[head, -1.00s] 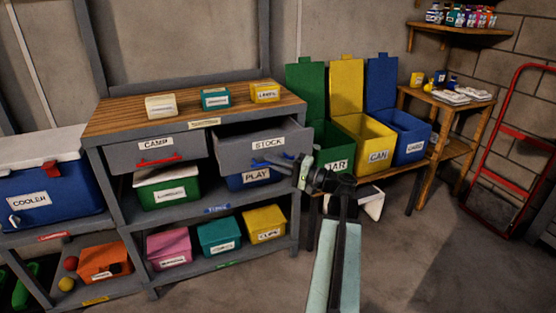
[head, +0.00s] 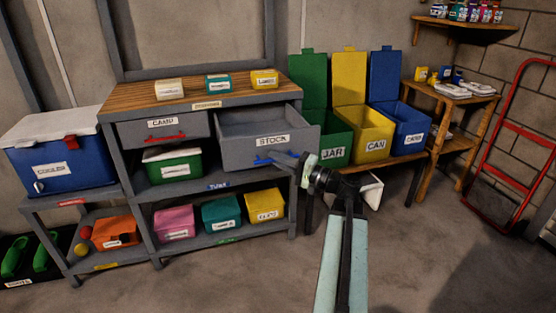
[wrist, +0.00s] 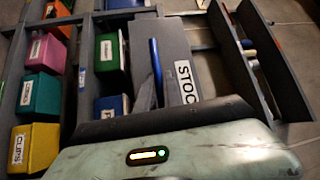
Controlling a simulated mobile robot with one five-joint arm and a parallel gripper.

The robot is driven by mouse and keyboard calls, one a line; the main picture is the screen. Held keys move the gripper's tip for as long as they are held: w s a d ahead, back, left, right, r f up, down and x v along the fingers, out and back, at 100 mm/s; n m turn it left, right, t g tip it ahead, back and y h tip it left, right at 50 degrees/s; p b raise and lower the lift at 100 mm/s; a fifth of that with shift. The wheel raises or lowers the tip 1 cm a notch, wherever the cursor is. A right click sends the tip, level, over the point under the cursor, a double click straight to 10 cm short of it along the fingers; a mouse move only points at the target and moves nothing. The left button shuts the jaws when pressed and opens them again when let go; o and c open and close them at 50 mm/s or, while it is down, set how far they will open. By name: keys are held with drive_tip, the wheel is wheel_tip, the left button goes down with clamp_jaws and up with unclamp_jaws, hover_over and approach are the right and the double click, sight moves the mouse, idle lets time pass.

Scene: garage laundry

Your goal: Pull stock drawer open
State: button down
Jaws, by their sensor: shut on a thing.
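In the wrist view the blue handle (wrist: 155,60) stands beside the STOCK label (wrist: 185,82), partly cut off by my gripper's dark jaw. The fingertips' contact is hard to see.
The closed camp drawer (head: 163,129) with a red handle is to the left. Bins labelled JAR, CAN (head: 372,139) and CARD stand right of the unit. Small boxes sit on the wooden top (head: 195,95) and lower shelves. A red hand truck (head: 515,140) leans at right. Floor in front is clear.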

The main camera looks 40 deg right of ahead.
drive_tip(key=c, duration=1.5)
unclamp_jaws()
drive_tip(key=shift+d, duration=0.1)
drive_tip(key=b+v, duration=0.1)
drive_tip(key=v, duration=0.7)
drive_tip(key=shift+w, duration=0.1)
